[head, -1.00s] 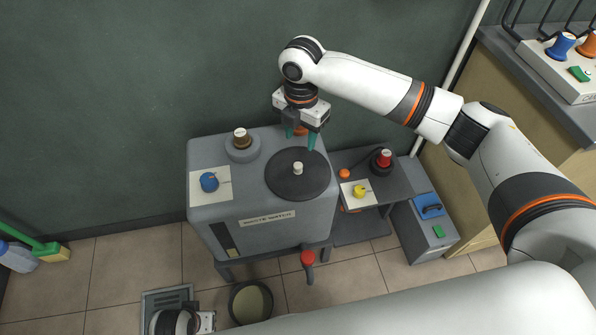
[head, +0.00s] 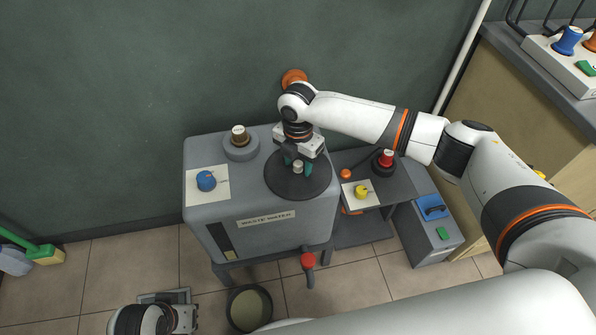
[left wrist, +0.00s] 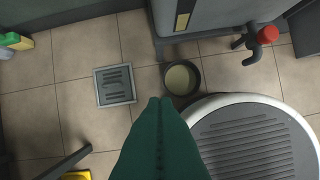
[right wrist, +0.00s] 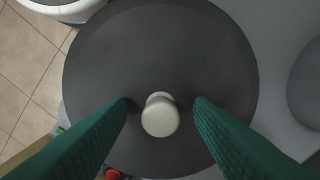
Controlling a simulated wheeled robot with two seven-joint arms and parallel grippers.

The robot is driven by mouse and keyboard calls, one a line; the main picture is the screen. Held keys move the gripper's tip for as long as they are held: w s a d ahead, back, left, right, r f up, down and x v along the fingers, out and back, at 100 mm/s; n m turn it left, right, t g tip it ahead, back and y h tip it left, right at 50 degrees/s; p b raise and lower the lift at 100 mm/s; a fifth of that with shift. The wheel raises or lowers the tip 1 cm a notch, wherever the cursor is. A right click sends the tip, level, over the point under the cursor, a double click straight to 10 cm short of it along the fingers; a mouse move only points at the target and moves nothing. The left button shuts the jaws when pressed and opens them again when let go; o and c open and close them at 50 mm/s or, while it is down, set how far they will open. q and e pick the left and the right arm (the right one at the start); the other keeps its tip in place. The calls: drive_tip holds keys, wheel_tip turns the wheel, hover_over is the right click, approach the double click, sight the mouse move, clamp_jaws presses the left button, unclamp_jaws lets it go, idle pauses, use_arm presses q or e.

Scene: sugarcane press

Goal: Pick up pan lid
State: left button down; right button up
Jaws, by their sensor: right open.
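The pan lid (head: 285,187) is a dark grey disc with a small white knob (head: 298,167). It lies on top of the grey waste water tank (head: 262,228). In the right wrist view the lid (right wrist: 160,50) fills the middle, and its knob (right wrist: 160,115) is between the two green fingers. My right gripper (head: 298,167) is over the lid, pointing down, with its fingers (right wrist: 162,108) apart on either side of the knob and not touching it. My left gripper (left wrist: 160,105) shows green fingers close together in the left wrist view, with nothing visible between them, above the floor.
A red-handled tap (head: 308,261) sticks out in front, near a round pan (head: 249,307) on the floor. A lower shelf with red and yellow knobs (head: 361,191) is at the right.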

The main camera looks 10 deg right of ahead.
drive_tip(key=shift+c, duration=0.5)
clamp_jaws()
